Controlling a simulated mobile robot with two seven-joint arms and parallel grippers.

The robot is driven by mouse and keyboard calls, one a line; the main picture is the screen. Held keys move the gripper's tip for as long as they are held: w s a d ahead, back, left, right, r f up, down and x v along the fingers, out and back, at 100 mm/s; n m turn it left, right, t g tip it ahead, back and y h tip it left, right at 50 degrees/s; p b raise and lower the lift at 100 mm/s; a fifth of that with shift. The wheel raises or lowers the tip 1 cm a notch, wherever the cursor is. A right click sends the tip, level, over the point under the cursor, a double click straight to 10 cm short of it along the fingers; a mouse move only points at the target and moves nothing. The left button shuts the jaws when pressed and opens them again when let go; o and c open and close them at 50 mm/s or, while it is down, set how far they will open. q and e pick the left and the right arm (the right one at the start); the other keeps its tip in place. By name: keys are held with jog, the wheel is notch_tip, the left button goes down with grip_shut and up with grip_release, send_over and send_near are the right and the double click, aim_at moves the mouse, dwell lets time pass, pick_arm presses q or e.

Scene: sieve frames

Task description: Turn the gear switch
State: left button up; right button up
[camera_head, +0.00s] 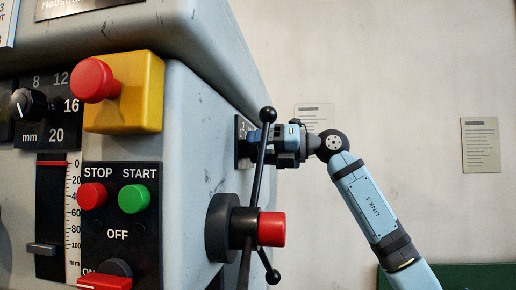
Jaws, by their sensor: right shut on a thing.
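My right arm comes in from the right, and its gripper (258,141) is at a small black plate (240,130) on the side wall of the grey machine. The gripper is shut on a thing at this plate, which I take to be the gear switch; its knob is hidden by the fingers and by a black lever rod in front. I cannot tell which way the switch points. My left gripper is not in view.
A three-armed black handle with a red hub cap (271,229) stands out close below my right gripper; one rod with a ball end (267,114) crosses in front of it. The front has a red button on a yellow box (138,92), start and stop buttons and a dial (28,104).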

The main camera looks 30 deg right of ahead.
jog(key=shift+r+m, duration=0.1)
jog(key=shift+m, duration=0.2)
jog(key=m+p, duration=0.2)
jog(key=shift+m, duration=0.3)
jog(key=m+p, duration=0.5)
jog(key=m, duration=0.1)
jog(key=shift+m, duration=0.3)
jog(key=shift+f, duration=0.2)
jog(key=o, duration=0.9)
